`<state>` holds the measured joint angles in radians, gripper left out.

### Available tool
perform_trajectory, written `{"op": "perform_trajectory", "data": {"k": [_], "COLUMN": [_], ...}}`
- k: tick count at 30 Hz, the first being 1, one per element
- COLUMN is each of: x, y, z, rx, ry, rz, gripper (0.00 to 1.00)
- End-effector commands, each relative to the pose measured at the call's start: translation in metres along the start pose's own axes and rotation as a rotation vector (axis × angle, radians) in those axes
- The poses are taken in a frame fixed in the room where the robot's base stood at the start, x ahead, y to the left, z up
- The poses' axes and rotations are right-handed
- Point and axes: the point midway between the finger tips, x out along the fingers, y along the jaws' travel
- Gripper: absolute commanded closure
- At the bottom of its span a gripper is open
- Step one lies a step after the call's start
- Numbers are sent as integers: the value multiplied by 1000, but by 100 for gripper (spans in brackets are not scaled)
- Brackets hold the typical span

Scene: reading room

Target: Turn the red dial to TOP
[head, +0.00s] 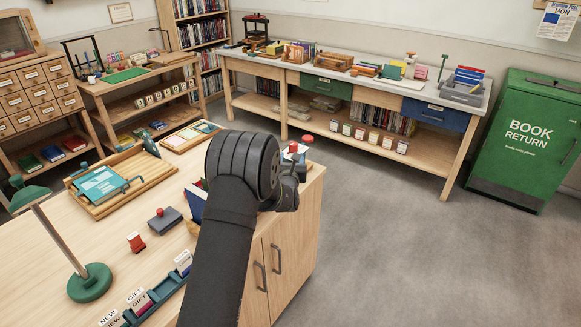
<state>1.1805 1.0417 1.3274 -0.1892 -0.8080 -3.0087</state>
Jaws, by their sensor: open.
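A round red knob (307,139) shows at the far right corner of the near wooden desk, just beyond my arm; it may be the red dial. A smaller red spot (293,147) is beside it on a pale object. No TOP mark can be read, and I cannot tell where the knob points. My gripper (291,179) is at the desk's right end, on the near side of the knob. It is open, its fingers mostly hidden by my dark wrist. I cannot tell whether anything touches the knob.
A green book return bin (525,140) stands right. Grey floor (400,250) is clear.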

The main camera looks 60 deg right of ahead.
Motion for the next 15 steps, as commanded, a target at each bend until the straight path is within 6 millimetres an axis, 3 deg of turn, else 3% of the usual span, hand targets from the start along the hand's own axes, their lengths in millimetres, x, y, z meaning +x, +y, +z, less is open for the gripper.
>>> {"op": "perform_trajectory", "data": {"k": [6,15], "x": [-32,-48], "y": [-1,-1], "z": [0,0], "rx": [3,5], "ry": [2,1], "rz": [2,5], "gripper": [48,48]}}
